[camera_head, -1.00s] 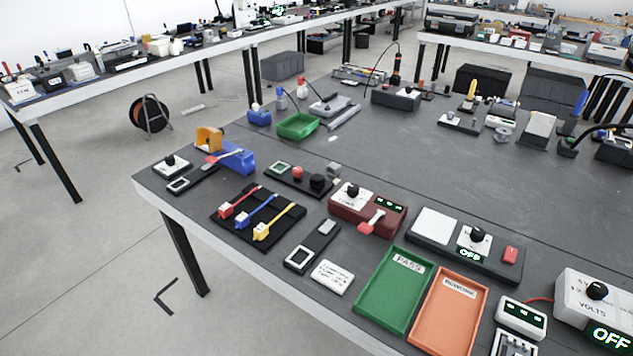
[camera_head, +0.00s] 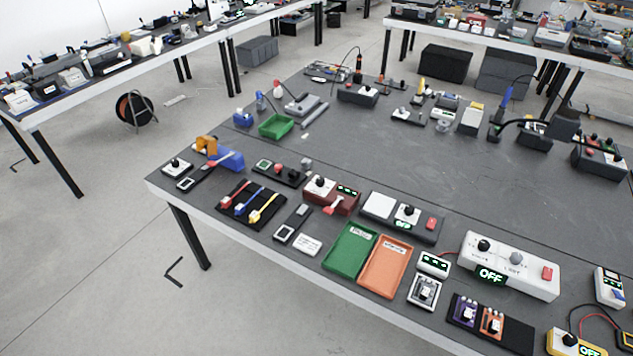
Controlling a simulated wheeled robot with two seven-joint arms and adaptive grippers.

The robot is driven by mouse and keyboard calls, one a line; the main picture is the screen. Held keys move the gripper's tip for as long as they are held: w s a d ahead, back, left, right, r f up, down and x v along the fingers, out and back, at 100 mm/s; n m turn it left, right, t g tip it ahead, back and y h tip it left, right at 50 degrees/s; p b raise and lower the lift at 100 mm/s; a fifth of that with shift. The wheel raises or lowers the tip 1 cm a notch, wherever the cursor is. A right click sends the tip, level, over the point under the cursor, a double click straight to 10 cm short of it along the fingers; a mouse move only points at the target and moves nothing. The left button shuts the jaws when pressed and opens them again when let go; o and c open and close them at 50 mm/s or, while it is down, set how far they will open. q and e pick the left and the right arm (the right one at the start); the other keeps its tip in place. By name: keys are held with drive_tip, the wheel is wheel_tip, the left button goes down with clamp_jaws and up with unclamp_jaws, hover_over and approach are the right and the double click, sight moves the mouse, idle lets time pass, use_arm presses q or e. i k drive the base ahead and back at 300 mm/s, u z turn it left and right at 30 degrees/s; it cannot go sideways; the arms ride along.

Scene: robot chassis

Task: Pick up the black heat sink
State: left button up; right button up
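A small black block (camera_head: 292,175), possibly the black heat sink, sits at the right end of a dark board that also carries a green-screened part (camera_head: 264,164) and a red knob (camera_head: 279,169). It is too small here to make out fins. A small grey block (camera_head: 307,163) stands just behind it. Neither of my grippers is in view, so nothing shows of what they hold.
A dark red box (camera_head: 332,195) stands right of the board, and a black rack with coloured tools (camera_head: 252,204) lies in front. A green tray (camera_head: 349,249) and orange tray (camera_head: 384,266) lie near the front edge. The table's middle (camera_head: 390,150) is clear.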

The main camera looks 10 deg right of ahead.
sight(294, 174)
drive_tip(key=u, duration=0.5)
drive_tip(key=i, duration=0.75)
drive_tip(key=u, duration=0.4)
